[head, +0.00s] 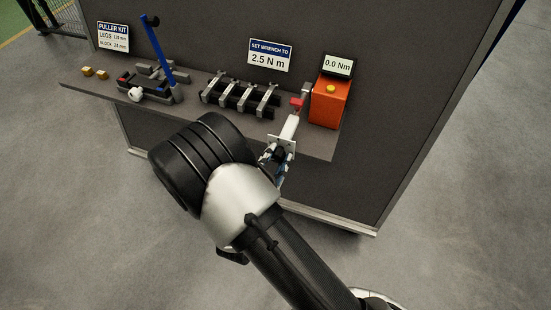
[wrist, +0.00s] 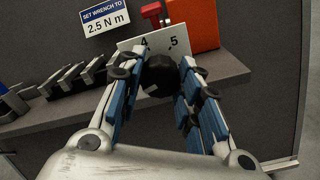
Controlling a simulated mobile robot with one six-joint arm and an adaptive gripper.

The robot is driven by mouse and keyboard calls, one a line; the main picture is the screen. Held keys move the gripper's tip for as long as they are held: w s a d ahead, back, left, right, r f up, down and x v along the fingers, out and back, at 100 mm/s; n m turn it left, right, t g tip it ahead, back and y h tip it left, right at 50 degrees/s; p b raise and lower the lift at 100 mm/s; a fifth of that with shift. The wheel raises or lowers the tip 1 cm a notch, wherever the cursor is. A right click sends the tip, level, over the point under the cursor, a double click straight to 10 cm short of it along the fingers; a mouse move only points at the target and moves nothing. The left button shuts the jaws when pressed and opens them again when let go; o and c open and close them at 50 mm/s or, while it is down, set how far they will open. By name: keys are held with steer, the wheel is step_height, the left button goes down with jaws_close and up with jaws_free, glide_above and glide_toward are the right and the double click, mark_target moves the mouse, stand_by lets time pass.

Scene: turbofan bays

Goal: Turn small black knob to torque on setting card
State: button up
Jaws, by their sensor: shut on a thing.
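The small black knob (wrist: 161,76) sits in front of a white plate (wrist: 126,46), on which the numbers 4 and 5 show; the rest of the scale is hidden. A pale mark shows at the knob's lower left. My gripper (wrist: 160,68) has its blue-padded fingers on both sides of the knob and is shut on it. In the head view my gripper (head: 276,156) is at the shelf's front edge, below the white plate (head: 281,144), and the knob is mostly hidden. The setting card (head: 270,55) reads 2.5 N m; it also shows in the wrist view (wrist: 106,14).
An orange tester (head: 328,104) with a yellow button and a display (head: 338,65) reading 0.0 Nm stands right of the plate. A rack (head: 238,96) and a blue-handled puller (head: 160,50) stand left on the grey shelf (head: 318,146).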

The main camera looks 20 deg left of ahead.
steer(key=o, duration=1.1)
steer(key=shift+s, duration=0.1)
steer(key=s, duration=0.8)
steer(key=s+a, duration=0.1)
steer(key=s, duration=0.2)
steer(key=shift+s, duration=0.4)
